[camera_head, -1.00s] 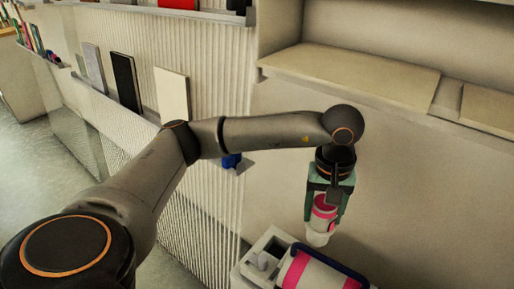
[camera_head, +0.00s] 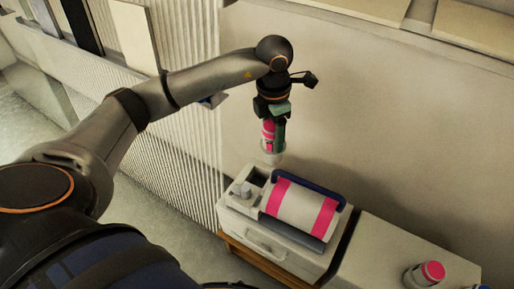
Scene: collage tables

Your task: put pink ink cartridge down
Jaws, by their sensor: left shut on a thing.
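The pink ink cartridge (camera_head: 267,131) is a small pink and white cylinder with a pale lower end. My left gripper (camera_head: 274,138) is shut on it and holds it roughly upright, pointing down. The cartridge hangs behind and above a white machine; its lower end appears close to the back of the machine, and I cannot tell whether it touches anything. One green finger covers part of the cartridge's right side. My right gripper is not in view.
The white machine (camera_head: 262,240) carries a large white roll (camera_head: 301,207) with pink bands and a dark blue bar. A ribbed panel (camera_head: 195,120) is left; a plain wall is behind.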

